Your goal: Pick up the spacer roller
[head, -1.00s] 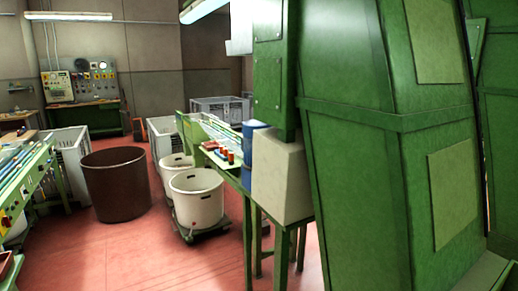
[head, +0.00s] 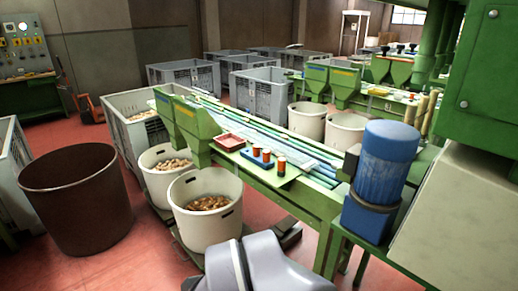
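A few small orange-red cylinders stand on the near edge of the green conveyor bench, among them one at the right (head: 281,165) and one in the middle (head: 267,156). They are upright, close together, next to something blue. They are too small to tell which, if any, is the spacer roller. A grey rounded part of my own arm shows at the bottom middle, well short of the bench. My gripper is out of view.
A small red tray (head: 229,142) lies on the bench left of the cylinders. A blue motor (head: 386,160) stands to the right. White tubs with corks (head: 207,225) and a brown bin (head: 77,205) stand at the left. Red floor is open between them.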

